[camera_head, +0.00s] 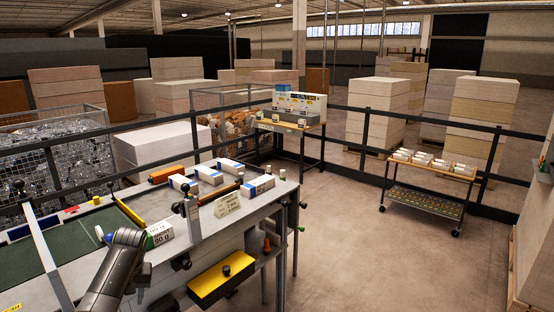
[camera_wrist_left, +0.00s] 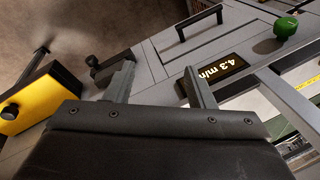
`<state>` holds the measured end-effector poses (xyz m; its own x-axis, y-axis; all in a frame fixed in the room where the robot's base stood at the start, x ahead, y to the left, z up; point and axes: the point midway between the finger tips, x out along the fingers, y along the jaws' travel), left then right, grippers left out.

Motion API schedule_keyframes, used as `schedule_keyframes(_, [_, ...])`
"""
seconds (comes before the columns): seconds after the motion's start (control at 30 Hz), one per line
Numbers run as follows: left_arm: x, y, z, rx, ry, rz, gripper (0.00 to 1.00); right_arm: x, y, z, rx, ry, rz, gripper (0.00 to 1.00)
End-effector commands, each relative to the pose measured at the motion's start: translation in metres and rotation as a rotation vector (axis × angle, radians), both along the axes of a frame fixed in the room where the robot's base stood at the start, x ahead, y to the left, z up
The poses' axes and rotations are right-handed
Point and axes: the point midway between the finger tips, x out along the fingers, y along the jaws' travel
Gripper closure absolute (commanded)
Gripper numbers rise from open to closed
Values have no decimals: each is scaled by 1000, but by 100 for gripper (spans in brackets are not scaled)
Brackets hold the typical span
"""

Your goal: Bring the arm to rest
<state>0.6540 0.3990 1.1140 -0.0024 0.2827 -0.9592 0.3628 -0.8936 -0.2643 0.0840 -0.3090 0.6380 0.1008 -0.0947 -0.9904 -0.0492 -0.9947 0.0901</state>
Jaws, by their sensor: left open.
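My left arm (camera_head: 108,275) comes in at the bottom left, bent at the wrist, in front of the grey machine bench (camera_head: 235,225). My left gripper (camera_head: 142,285) hangs low by the bench front, partly hidden by the arm. In the left wrist view its two fingers (camera_wrist_left: 158,82) stand apart with nothing between them. Past them is the front panel with a lit display (camera_wrist_left: 215,70) and a black handle (camera_wrist_left: 200,22). My right gripper is not in view.
A ream marked 90 g (camera_head: 160,236) lies just past my arm. Blue-white reams (camera_head: 208,175) and an orange pack (camera_head: 167,173) lie farther back. A yellow box (camera_head: 222,279) juts from the bench front. A green knob (camera_wrist_left: 286,27) sticks out.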

Motion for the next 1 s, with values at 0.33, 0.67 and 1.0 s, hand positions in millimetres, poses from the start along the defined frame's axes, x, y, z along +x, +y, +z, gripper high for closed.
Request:
schedule_keyframes(0.33, [-106, -29, -103, -16, -45, -180, 51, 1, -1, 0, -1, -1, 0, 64])
schedule_keyframes(0.67, [-234, -61, -137, -58, -114, -296, 51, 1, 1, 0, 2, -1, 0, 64])
schedule_keyframes(1.0, [-349, -85, -112, -79, -194, -347, 51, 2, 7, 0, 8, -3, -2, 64])
